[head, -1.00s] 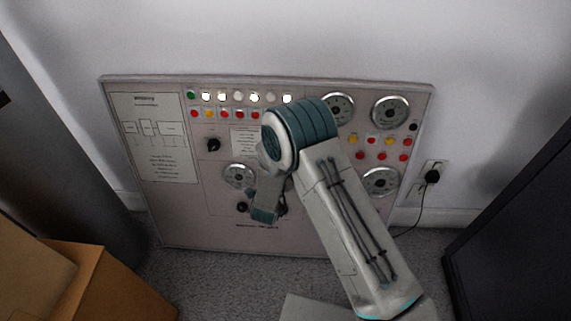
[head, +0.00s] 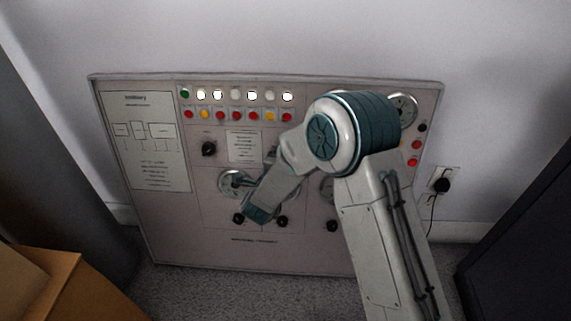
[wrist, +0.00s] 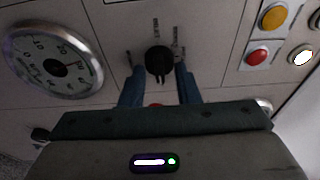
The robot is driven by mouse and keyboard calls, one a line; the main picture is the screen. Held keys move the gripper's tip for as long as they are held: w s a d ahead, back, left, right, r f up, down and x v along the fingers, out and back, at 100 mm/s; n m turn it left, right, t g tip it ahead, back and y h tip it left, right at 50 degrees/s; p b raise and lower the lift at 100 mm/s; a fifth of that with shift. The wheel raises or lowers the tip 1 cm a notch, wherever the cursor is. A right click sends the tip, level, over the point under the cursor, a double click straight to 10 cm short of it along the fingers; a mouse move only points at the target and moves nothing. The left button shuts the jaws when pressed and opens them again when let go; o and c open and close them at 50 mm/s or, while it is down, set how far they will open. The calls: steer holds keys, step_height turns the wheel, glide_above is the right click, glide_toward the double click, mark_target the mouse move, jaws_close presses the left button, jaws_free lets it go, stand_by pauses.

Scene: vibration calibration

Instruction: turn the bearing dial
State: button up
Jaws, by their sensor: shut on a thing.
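The panel (head: 175,225) leans against the wall, carrying gauges, buttons, lights and black knobs. In the wrist view, my gripper (wrist: 160,85) has its two blue fingers on either side of a black dial knob (wrist: 158,62) and is shut on it. Small labels ring this knob, too blurred to read, so I cannot confirm its name. A round white gauge (wrist: 53,62) is left of it. In the head view, my arm hides the fingers and the held knob. Another black knob (head: 208,148) shows at the upper left of the panel.
Red and yellow buttons (wrist: 257,54) lie close to the right of my fingers in the wrist view. A cardboard box (head: 75,285) is at lower left. A dark cabinet (head: 520,240) stands at right, near a plugged wall socket (head: 441,182).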

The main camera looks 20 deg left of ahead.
steer(key=shift+w+r, duration=0.2)
steer(key=o, duration=0.6)
steer(key=shift+c, duration=0.2)
steer(key=o, duration=0.4)
steer(key=shift+f, duration=0.1)
steer(key=s+r+p, duration=0.2)
steer(key=s, duration=1.1)
steer(key=shift+s+d+r, duration=0.2)
steer(key=shift+s+r, duration=0.05)
steer(key=shift+r, duration=0.1)
